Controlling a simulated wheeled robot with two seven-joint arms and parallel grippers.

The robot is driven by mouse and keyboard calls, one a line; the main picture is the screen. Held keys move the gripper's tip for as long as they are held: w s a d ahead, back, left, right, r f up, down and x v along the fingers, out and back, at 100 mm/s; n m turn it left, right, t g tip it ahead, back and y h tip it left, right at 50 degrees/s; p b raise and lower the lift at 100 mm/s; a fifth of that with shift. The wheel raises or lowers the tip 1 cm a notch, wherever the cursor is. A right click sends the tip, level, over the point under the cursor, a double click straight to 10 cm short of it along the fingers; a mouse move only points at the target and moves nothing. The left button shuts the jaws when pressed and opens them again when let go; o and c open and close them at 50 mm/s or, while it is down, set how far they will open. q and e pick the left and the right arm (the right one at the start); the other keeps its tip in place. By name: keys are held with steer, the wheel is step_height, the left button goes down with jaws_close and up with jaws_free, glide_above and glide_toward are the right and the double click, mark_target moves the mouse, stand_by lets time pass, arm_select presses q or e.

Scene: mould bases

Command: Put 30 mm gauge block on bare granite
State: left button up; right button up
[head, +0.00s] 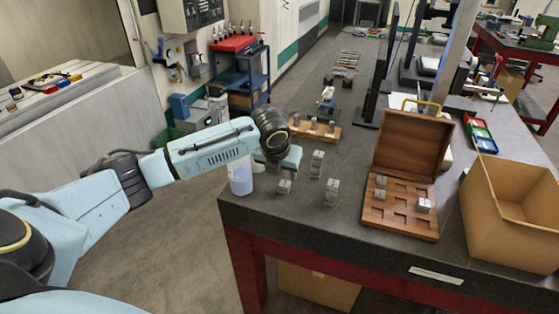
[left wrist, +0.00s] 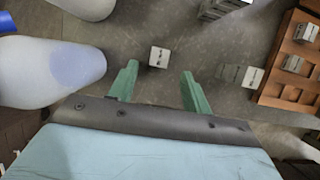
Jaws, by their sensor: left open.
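My left gripper (head: 283,163) hangs over the front left of the dark granite top (head: 290,212). In the left wrist view its green fingers (left wrist: 160,88) are spread apart with nothing held. A small steel block (head: 284,187) stands on the granite just below the gripper; in the left wrist view it (left wrist: 159,57) shows beyond the gap between the fingertips. Two taller steel blocks, one farther back (head: 317,163) and one nearer (head: 332,192), stand to its right. Size marks are too small to read, so I cannot tell which is 30 mm. My right gripper is out of view.
A white container with blue (head: 241,180) stands close left of the gripper. An open wooden case (head: 400,222) holding a few blocks lies to the right, beside a cardboard box (head: 510,215). A wooden stand (head: 300,128) is behind. Granite between the blocks and case is clear.

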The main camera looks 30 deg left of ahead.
arm_select(q)
steer(key=v, duration=0.5)
steer(key=shift+r, duration=0.15)
